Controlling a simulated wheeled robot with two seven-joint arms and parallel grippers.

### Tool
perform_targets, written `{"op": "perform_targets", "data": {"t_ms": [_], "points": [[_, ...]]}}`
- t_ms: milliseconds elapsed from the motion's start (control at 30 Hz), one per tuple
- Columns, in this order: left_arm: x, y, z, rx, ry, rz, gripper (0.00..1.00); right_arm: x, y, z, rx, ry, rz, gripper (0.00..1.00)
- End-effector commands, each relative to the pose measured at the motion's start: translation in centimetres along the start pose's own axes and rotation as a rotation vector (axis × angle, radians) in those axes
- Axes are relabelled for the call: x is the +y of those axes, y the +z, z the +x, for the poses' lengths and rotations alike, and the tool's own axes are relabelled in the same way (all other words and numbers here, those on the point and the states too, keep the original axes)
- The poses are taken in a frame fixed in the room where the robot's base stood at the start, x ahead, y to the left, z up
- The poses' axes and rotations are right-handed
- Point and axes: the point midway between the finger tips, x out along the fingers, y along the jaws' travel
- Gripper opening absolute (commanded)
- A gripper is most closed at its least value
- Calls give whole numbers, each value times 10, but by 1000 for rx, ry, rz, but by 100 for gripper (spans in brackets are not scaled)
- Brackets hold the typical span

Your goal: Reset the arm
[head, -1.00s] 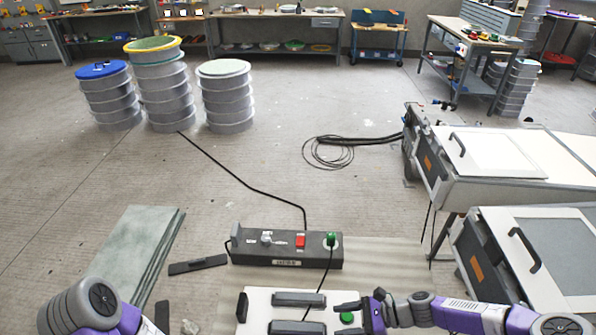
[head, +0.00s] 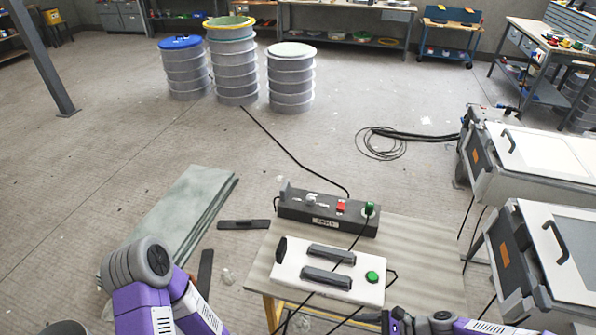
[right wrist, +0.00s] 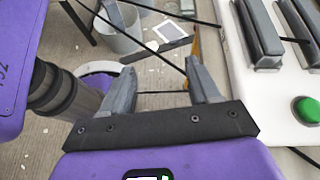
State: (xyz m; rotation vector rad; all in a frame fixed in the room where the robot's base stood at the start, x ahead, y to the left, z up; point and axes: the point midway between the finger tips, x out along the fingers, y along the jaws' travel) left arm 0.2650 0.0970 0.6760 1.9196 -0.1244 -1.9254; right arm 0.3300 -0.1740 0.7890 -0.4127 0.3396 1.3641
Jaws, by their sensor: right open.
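My right gripper (right wrist: 160,68) is open and empty in the right wrist view, its two grey fingers apart. In the head view, part of my purple right arm shows at the bottom edge, just below the white box (head: 318,283). The box has black handles and a green button (head: 372,276). The button also shows at the right of the right wrist view (right wrist: 306,109), apart from the fingers. My left arm shows bent at the lower left of the head view. Its gripper is out of sight.
Cables cross the table. White-lidded machines (head: 555,255) stand at the right. Grey slabs (head: 185,220) lie at the left. The floor beyond is mostly clear.

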Motion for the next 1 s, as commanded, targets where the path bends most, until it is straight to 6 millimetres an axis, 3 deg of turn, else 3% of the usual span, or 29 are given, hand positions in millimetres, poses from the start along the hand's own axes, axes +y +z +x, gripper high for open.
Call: {"op": "perform_targets", "data": {"t_ms": [267, 500, 800, 1000], "points": [[0, 1, 0, -3, 0, 0, 43, 28, -11, 55, 126, 133, -242, 61], [0, 1, 0, -2, 0, 0, 43, 67, -33, 99, 297, 324, -643, 61], [0, 1, 0, -2, 0, 0, 43, 88, -57, 110, 468, 541, -1177, 61], [0, 1, 0, -2, 0, 0, 43, 87, -62, 108, 513, 598, -1340, 61]]}}
